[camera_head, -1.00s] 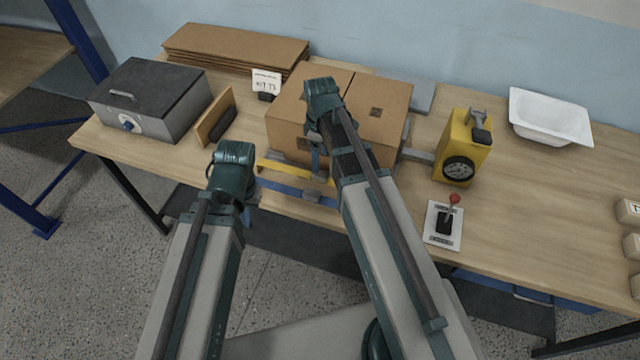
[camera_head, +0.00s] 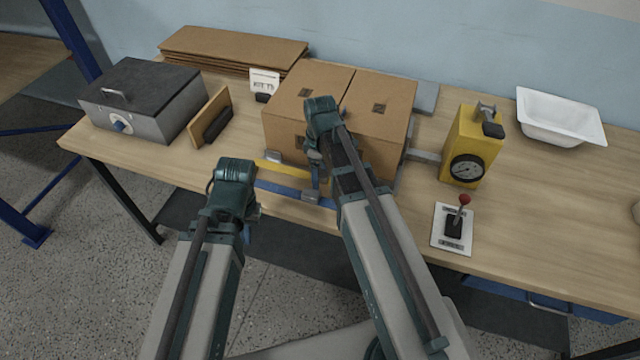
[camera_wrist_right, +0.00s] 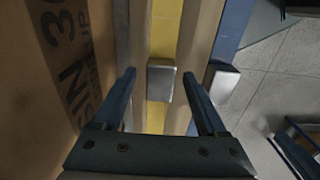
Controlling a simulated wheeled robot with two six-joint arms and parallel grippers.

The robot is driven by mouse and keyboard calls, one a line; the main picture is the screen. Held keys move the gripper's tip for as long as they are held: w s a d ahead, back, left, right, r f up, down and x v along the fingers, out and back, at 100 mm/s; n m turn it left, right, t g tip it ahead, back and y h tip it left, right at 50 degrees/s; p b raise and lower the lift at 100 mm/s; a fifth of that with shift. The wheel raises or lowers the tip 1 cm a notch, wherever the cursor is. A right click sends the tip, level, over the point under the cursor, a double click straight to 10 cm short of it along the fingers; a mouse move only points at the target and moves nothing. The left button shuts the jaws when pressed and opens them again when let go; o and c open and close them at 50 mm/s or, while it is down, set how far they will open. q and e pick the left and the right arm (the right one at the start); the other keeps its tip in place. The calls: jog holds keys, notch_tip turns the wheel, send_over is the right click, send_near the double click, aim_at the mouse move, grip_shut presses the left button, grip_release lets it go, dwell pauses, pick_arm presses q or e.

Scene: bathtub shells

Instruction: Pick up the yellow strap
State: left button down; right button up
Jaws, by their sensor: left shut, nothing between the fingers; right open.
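The yellow strap (camera_head: 283,170) lies along the front of the table, before the cardboard box (camera_head: 398,103). In the right wrist view the yellow strap (camera_wrist_right: 166,32) runs up the picture with a silver buckle (camera_wrist_right: 160,82) on it. My right gripper (camera_head: 315,184) points down at the box's front edge, and its fingers hide part of the strap. In its wrist view the right gripper (camera_wrist_right: 158,76) is open, with strap and buckle showing between the fingers; I cannot tell the height gap. My left gripper (camera_head: 250,224) is shut and empty, nearer me and left of the strap.
A blue strap (camera_head: 290,191) with a silver buckle (camera_wrist_right: 222,82) runs parallel at the table edge. The box wall (camera_wrist_right: 55,75) is close beside my right gripper. A yellow gauge unit (camera_head: 472,145) and a red-knobbed lever (camera_head: 455,225) stand to the right.

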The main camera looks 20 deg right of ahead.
jog(key=shift+c, duration=0.3)
grip_shut()
dwell(0.4)
notch_tip(320, 180, up, 10)
jog(key=p, duration=1)
